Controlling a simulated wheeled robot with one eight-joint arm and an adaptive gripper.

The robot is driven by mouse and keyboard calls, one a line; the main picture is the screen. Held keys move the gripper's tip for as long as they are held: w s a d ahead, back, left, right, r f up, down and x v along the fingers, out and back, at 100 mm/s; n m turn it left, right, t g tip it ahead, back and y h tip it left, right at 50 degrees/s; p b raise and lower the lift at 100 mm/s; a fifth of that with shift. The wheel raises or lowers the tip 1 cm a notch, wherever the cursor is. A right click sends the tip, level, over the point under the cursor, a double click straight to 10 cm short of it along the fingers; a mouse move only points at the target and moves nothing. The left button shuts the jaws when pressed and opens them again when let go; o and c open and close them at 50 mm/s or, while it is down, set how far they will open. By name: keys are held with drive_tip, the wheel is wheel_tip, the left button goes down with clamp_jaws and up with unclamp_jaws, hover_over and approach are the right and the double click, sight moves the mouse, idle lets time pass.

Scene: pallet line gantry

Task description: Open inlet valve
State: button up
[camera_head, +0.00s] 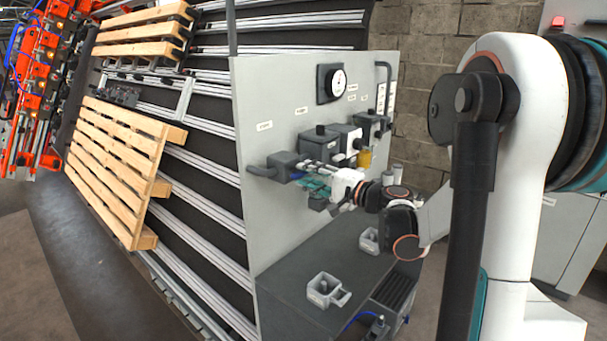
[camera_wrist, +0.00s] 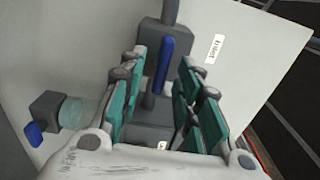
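The inlet valve (camera_head: 285,165) is a dark grey block with a pipe, at the left of the grey panel in the head view. In the wrist view its grey body (camera_wrist: 160,35) is at top centre, with a blue lever handle (camera_wrist: 165,62) running along the picture's vertical. A small white label (camera_wrist: 215,48) is beside it. My gripper (camera_wrist: 163,65) is open, with its teal-padded fingers on either side of the handle and gaps visible on both sides. In the head view my gripper (camera_head: 313,180) is close to the valve; its fingertips are partly hidden there.
The panel (camera_head: 260,200) also carries a round gauge (camera_head: 338,82) and several grey units to the right. A second blue lever (camera_wrist: 33,134) is at lower left in the wrist view. A grey holder (camera_head: 325,290) sits on the dark shelf below. Wooden pallets (camera_head: 115,165) are left.

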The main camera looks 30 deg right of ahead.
drive_tip(key=v, duration=0.9)
drive_tip(key=shift+s, duration=0.25)
drive_tip(key=shift+d, duration=0.1)
